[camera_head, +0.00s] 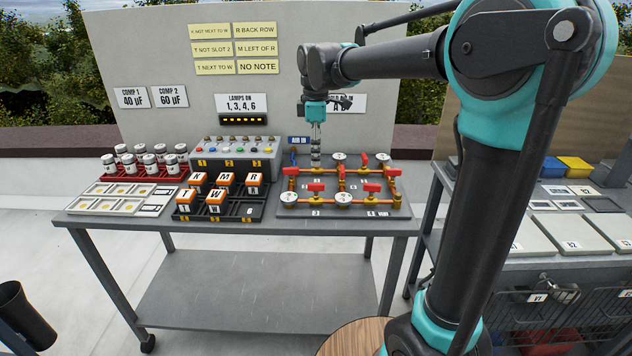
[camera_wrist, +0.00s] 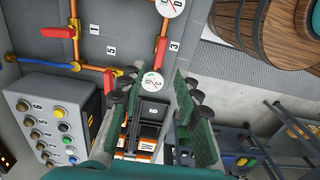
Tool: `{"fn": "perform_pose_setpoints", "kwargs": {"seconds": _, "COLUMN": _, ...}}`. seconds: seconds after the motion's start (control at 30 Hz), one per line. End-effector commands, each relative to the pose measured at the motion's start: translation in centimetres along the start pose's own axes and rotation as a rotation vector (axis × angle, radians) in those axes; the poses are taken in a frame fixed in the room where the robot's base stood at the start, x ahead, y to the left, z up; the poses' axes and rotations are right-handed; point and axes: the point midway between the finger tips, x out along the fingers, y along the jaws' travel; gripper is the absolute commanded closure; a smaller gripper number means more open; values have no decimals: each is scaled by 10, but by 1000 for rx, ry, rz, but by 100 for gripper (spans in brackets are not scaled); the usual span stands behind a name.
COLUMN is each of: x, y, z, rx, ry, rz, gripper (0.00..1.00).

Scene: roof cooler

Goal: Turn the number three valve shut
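The valve board (camera_head: 400,209) is on the table, with gauges, copper pipes and several red-handled valves. The number three valve (camera_head: 316,187) is in the front row between two round gauges, its red handle in line with the pipe. In the wrist view the red handle (camera_wrist: 161,50) lies beside the label 3, beyond my fingertips. My gripper (camera_head: 315,160) points down above the back left of the board, apart from the handle. In the wrist view my gripper (camera_wrist: 151,91) has its green-padded fingers spread with nothing held between them.
A red rack of jars (camera_head: 140,172) is farther left. A backboard (camera_head: 200,60) with notes rises behind the table.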

Motion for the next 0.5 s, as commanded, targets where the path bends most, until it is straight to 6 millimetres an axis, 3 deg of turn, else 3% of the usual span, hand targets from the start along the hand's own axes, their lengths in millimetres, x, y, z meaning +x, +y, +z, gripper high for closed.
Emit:
{"fn": "perform_pose_setpoints", "kwargs": {"seconds": 0.2, "x": 44, "y": 0, "z": 0, "rx": 1, "ry": 0, "rz": 0, "gripper": 67}}
{"fn": "perform_pose_setpoints", "kwargs": {"seconds": 0.5, "x": 85, "y": 0, "z": 0, "rx": 1, "ry": 0, "rz": 0, "gripper": 67}}
